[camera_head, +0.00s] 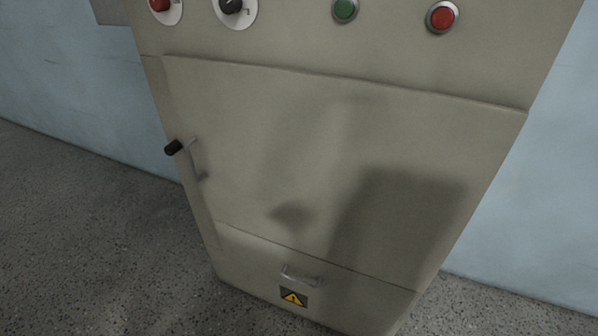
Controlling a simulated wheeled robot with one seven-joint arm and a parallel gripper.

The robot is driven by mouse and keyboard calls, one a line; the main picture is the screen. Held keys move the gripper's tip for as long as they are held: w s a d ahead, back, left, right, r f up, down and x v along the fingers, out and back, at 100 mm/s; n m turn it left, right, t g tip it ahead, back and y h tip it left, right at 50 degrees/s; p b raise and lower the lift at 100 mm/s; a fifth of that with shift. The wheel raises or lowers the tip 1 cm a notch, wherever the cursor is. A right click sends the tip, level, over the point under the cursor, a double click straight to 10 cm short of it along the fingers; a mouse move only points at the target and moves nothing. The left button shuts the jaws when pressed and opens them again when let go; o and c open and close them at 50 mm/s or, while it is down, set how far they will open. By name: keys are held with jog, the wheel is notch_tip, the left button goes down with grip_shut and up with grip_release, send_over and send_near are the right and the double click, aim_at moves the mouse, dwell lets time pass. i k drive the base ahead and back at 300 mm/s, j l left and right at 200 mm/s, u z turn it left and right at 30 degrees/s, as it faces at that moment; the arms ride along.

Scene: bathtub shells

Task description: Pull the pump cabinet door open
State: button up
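The pump cabinet (190,75) is a grey-beige metal box standing on the floor by a blue wall. Its large front door panel (280,140) looks shut, flush with the front. A metal bar handle (195,160) sits upright near the door's left edge. A black knob (174,147) sticks out beside the top of that handle. Below the door is a lower panel (245,248) with a small horizontal handle (299,276). My gripper is not in view. A dark shadow falls on the right half of the door.
Above the door are a green button (345,9), a red button (441,16), a black rotary knob (231,5) and a red knob (160,4). A yellow warning sign (293,297) is low down. The speckled floor (90,220) left of the cabinet is clear.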

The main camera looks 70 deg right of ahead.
aim_at(382, 182)
jog(key=z, duration=2.65)
jog(key=u, duration=1.25)
jog(key=i+j+u, duration=0.2)
jog(key=j, duration=0.35)
jog(key=j+u, duration=0.25)
jog(key=j, duration=0.25)
